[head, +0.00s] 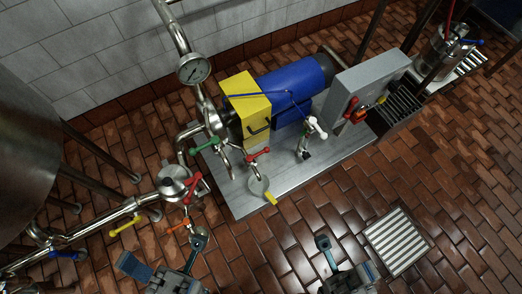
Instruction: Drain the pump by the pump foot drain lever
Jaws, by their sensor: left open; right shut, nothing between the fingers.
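The pump set, with a yellow block (246,97) and a blue motor (293,83), sits on a grey base plate (235,195). Low at the pump's front is a small red lever (258,157), above a round grey piece (258,185) with a yellow tab. No readable label shows which is the foot drain lever. My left gripper (164,250) is open and empty at the bottom, below the orange lever (181,225). My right gripper (326,245) is shut and empty, in front of the plate.
A pipe with red (194,187), yellow (123,226) and blue (66,255) handles runs at left beside a steel tank (35,160). A grey box (365,85) with a red handle stands right of the motor. A floor grate (397,241) lies at right. Brick floor between is clear.

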